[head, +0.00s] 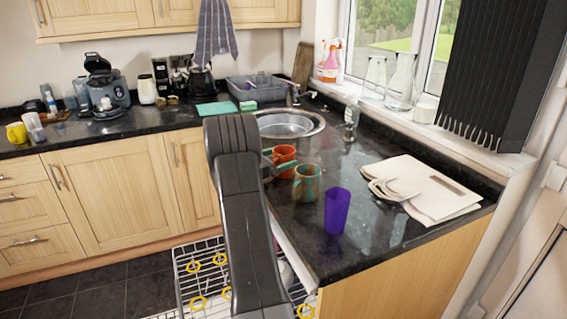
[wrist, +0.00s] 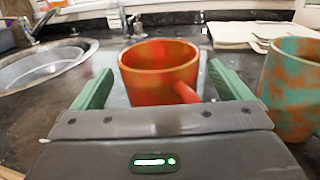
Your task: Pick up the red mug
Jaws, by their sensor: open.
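The red mug (head: 285,158), orange-red with worn patches, stands upright on the dark counter near the sink in the head view. In the wrist view the red mug (wrist: 158,68) is straight ahead, its handle pointing toward me and to the right. My gripper (wrist: 161,70) is open, with one green finger on each side of the mug in the picture. I cannot tell whether the fingers touch it. The mug's lower part is hidden by the gripper body. In the head view my arm hides most of the gripper.
A teal and brown mug (head: 307,183) stands close by, to the right in the wrist view (wrist: 292,85). A purple cup (head: 337,210) stands nearer the counter edge. The sink (head: 287,125) lies behind.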

